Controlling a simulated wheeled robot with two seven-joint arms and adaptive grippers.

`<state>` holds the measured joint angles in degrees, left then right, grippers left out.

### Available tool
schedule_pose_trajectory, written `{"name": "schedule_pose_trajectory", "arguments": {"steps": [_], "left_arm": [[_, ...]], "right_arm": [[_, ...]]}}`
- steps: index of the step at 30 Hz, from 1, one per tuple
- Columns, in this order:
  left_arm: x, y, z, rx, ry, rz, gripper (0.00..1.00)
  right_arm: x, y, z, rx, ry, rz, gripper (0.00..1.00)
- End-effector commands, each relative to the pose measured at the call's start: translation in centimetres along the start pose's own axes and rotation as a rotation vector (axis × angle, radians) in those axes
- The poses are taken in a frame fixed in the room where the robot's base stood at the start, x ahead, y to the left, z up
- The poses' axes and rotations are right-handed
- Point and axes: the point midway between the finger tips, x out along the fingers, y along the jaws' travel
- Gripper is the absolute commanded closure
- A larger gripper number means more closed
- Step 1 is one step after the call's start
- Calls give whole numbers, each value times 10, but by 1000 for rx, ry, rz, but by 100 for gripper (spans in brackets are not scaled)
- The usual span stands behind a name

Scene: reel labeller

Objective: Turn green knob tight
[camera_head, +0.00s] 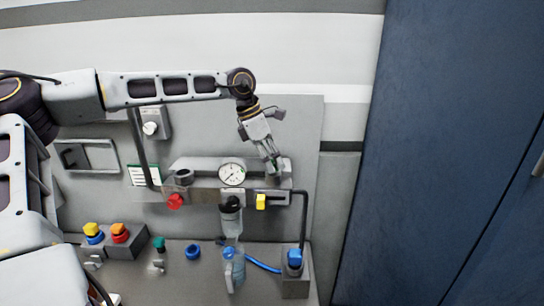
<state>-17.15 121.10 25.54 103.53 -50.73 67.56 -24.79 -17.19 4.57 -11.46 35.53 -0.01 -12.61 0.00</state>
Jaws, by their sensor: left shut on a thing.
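My left gripper (273,166) reaches down from the upper middle to the right end of the grey manifold (208,180). It is shut on a small dark green knob (277,174) there, which the fingers mostly hide. I cannot tell how far the knob is turned. My right gripper is not in view.
A round gauge (231,173) sits on the manifold left of the gripper. A red knob (175,201) and a yellow knob (261,202) are below. A clear bottle (234,268), a blue ring (193,252) and a loose green-topped fitting (158,245) are on the bench. A blue cabinet (450,150) stands right.

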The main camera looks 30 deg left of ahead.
Motion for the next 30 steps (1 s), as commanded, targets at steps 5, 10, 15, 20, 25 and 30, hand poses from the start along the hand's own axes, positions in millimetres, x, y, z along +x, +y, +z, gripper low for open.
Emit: {"name": "schedule_pose_trajectory", "arguments": {"steps": [5,10,15,20,25,30], "left_arm": [[-1,1,0,83,2,-36,89],[-1,1,0,143,1,-60,89],[0,1,0,178,2,-74,89],[0,1,0,191,2,-79,89],[0,1,0,193,1,-80,89],[0,1,0,193,1,-79,89]], "right_arm": [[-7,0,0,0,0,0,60],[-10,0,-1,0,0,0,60],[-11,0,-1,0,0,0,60],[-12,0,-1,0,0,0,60],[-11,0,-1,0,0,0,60],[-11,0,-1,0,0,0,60]]}}
